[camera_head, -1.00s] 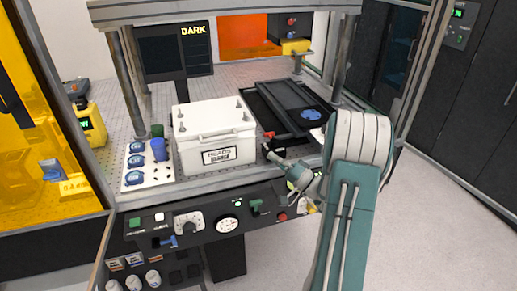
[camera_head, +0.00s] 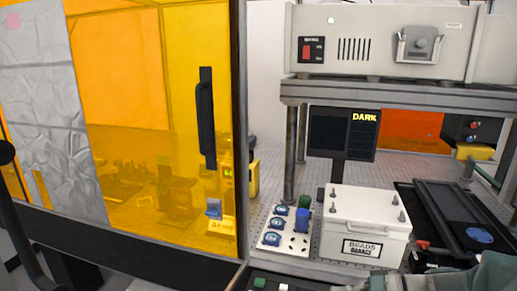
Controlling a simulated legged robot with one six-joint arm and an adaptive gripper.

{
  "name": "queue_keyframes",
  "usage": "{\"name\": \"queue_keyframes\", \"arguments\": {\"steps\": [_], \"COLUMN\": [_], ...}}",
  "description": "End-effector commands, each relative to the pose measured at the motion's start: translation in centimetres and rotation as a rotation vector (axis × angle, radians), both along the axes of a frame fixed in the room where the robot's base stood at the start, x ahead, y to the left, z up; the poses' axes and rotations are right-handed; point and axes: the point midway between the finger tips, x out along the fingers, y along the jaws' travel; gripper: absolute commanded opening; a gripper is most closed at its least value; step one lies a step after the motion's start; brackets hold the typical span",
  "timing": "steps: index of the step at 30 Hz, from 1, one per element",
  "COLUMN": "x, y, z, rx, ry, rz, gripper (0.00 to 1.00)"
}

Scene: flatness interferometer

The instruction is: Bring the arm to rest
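My arm (camera_head: 485,276) shows only as a teal and grey piece at the bottom right corner of the head view. My gripper lies outside the picture, so its fingers are hidden. A white box (camera_head: 366,222) with a "BEADS" label stands on the perforated bench, left of the visible arm piece. A black tray-like fixture (camera_head: 443,220) with a blue round piece (camera_head: 480,235) lies right of the box. A red-tipped part (camera_head: 422,245) shows at its near left edge.
A white plate (camera_head: 270,241) with blue round pieces and a blue cylinder (camera_head: 302,220) stands left of the box. A "DARK" monitor (camera_head: 342,133) stands behind. A large orange panel with a black handle (camera_head: 206,118) fills the left. A grey instrument (camera_head: 380,40) sits overhead.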

Motion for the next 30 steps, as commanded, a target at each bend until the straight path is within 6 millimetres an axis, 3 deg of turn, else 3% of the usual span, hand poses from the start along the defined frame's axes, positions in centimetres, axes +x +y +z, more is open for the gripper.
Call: {"name": "queue_keyframes", "arguments": {"steps": [1, 6, 15, 22, 30], "x": [-1.4, -5.6, -11.2, -13.2, -13.6], "y": [1.5, 4.1, 4.1, 2.5, 1.6], "z": [0.2, -0.2, -0.2, 1.5, 2.9], "rx": [-0.075, -0.343, -0.827, -1.114, -1.220], "ry": [0.031, 0.128, 0.116, -0.046, -0.159], "rz": [0.045, 0.128, 0.107, -0.022, -0.113], "gripper": [0.00, 0.00, 0.00, 0.00, 0.00]}}
